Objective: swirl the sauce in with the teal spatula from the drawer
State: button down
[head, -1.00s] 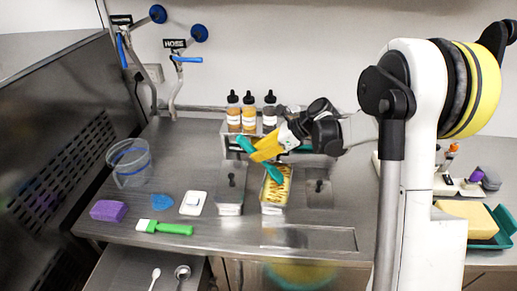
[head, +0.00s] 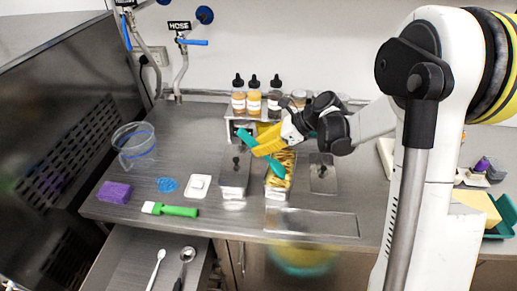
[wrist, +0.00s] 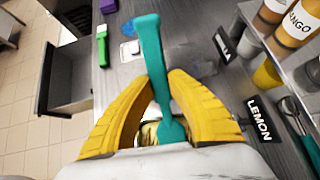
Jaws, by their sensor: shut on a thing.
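My gripper (head: 268,146) with yellow fingers is shut on the teal spatula (head: 275,165), which slants with its broad end down at the middle metal pan. In the wrist view the spatula (wrist: 153,62) runs between the two yellow fingers (wrist: 165,105). The pan (head: 270,192) holds a yellow substance with dark streaks (head: 286,160). The spatula's lower end overlaps the pan's contents; I cannot tell how deep it is. The open drawer (head: 139,252) below the counter holds a white spoon (head: 156,268) and a metal scoop (head: 187,256).
Several sauce bottles (head: 254,100) stand on a shelf behind the pans. A lidded pan (head: 235,168) is on the left and another lid (head: 323,176) on the right. A green-handled brush (head: 172,210), purple sponge (head: 115,192) and clear tub (head: 134,148) are on the left counter.

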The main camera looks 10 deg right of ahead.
jog(key=shift+w+d, duration=1.5)
jog(key=shift+w, duration=1.9)
jog(key=shift+s+a+b, duration=0.6)
jog(key=shift+s+a, duration=0.4)
jog(key=shift+s, duration=1.25)
notch_tip(320, 180, up, 9)
jog(key=p, duration=0.5)
jog(key=shift+f, duration=0.2)
